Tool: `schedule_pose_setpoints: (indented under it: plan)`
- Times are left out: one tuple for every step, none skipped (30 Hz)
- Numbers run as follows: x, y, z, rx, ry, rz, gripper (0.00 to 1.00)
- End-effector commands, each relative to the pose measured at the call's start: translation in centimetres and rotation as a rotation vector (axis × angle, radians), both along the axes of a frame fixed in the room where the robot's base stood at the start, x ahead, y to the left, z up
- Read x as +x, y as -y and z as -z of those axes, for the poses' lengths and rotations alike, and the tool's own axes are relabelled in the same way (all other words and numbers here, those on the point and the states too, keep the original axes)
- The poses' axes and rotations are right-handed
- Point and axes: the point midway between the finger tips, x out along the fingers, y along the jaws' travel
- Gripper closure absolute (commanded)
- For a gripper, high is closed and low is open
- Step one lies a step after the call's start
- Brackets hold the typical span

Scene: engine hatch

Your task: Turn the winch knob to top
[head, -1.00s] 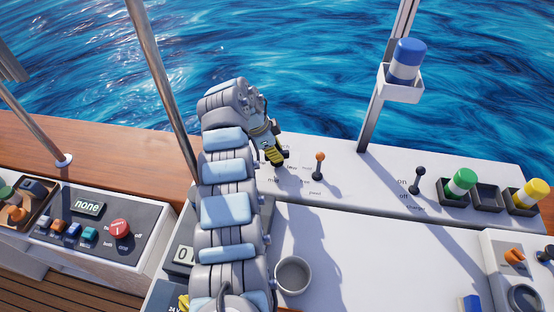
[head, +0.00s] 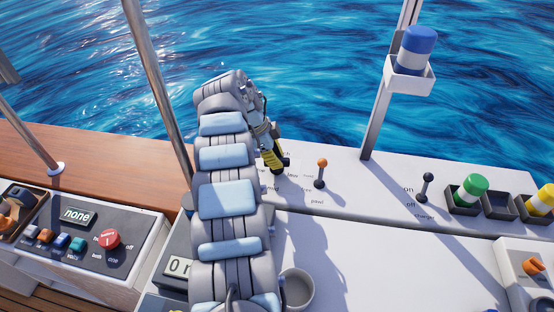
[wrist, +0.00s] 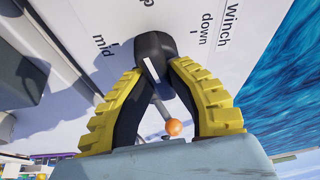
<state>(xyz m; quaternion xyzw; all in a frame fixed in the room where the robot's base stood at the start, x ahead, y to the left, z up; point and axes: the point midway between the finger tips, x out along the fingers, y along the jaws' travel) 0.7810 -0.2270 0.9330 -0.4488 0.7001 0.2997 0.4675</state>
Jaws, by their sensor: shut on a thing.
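The winch knob (wrist: 153,46) is black with a white pointer line, in the wrist view. It sits on the white panel among the printed words "Winch", "down" and "mid"; another label is partly hidden. The yellow-padded fingers of my gripper (wrist: 154,66) are shut on it from both sides. In the head view my gripper (head: 275,165) reaches down to the panel at the knob's place, and arm and fingers hide most of the knob. The white line points back between the fingers, and I cannot tell exactly which label it matches.
An orange-tipped lever (head: 322,164) stands just right of my gripper; its orange ball shows between the fingers in the wrist view (wrist: 174,128). Farther right are a black lever (head: 428,179) and a green-and-white cylinder (head: 470,190). A metal post (head: 158,90) stands left of my arm.

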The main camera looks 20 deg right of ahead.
Motion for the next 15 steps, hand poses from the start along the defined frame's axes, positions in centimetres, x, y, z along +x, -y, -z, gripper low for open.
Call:
schedule_pose_setpoints:
  plan:
    - [-0.02, -0.08, 0.22, 0.002, -0.002, 0.0, 1.0]
    - [-0.02, -0.08, 0.21, 0.002, -0.002, 0.0, 1.0]
    - [-0.02, -0.08, 0.21, 0.001, -0.001, -0.001, 1.0]
    - [-0.02, -0.08, 0.22, 0.002, -0.002, 0.0, 1.0]
    - [-0.02, -0.08, 0.21, 0.001, -0.001, -0.001, 1.0]
    - [-0.02, -0.08, 0.21, 0.002, -0.001, -0.001, 1.0]
    - [-0.02, -0.08, 0.22, 0.002, -0.002, -0.001, 1.0]
    - [-0.02, -0.08, 0.22, 0.002, -0.001, -0.001, 0.78]
    - [-0.02, -0.08, 0.22, 0.002, -0.002, -0.001, 0.66]
    - [-0.01, -0.07, 0.2, 0.002, -0.001, -0.001, 0.57]
    - [-0.01, -0.07, 0.18, 0.001, -0.001, -0.001, 0.52]
    - [-0.01, -0.06, 0.16, 0.001, -0.001, -0.001, 0.52]
    - [-0.01, -0.05, 0.15, 0.001, -0.001, -0.001, 0.52]
    - [-0.01, -0.05, 0.14, 0.001, -0.001, -0.001, 0.52]
    - [0.0, -0.04, 0.11, 0.001, 0.0, -0.001, 0.52]
